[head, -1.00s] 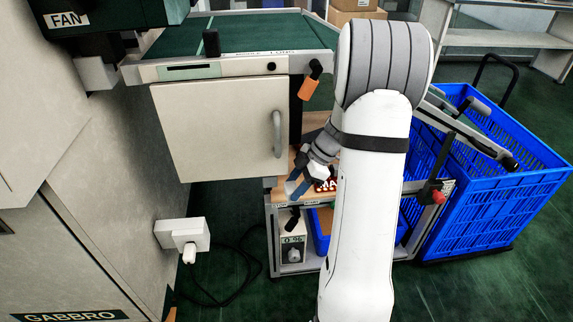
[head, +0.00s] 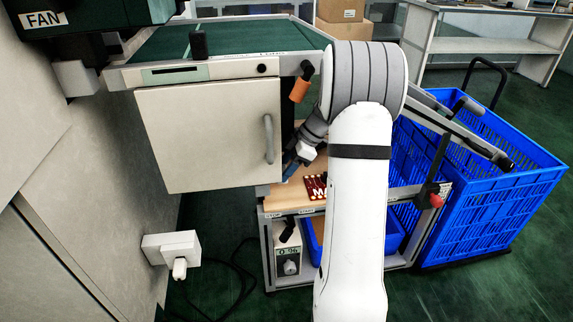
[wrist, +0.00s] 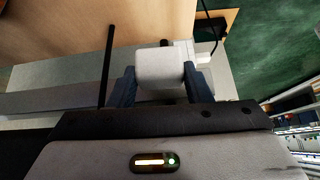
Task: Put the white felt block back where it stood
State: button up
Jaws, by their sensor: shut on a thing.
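The white felt block (wrist: 160,68) sits between the two dark blue fingers of my gripper (wrist: 160,80) in the wrist view. The fingers touch it on both sides, so my gripper is shut on it. In the head view my gripper (head: 292,168) is beside the right edge of the cabinet door, over the wooden shelf (head: 283,200). I cannot make out the block clearly in the head view. My arm hides part of the shelf.
A red lettered item (head: 315,187) lies on the shelf. The pale cabinet door (head: 205,135) with its handle is close left of my gripper. An orange-handled part (head: 299,88) hangs above. A blue crate (head: 480,185) stands right; a blue bin (head: 312,240) sits below the shelf.

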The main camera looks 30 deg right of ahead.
jog(key=shift+w+d+f+b, duration=0.1)
jog(key=shift+w+f+b, duration=0.15)
jog(key=shift+f+b, duration=0.4)
jog(key=shift+w+d+f+b, duration=0.1)
jog(key=shift+w+f+b, duration=0.25)
jog(key=shift+f, duration=0.55)
jog(key=shift+w+d+f+b, duration=0.1)
jog(key=shift+w+f+b, duration=0.1)
jog(key=shift+f+b, duration=0.45)
jog(key=shift+f, duration=0.45)
jog(key=shift+s+f+b, duration=0.1)
jog(key=shift+f+b, duration=0.4)
jog(key=shift+f, duration=0.1)
jog(key=o, duration=1.4)
jog(key=shift+c, duration=0.2)
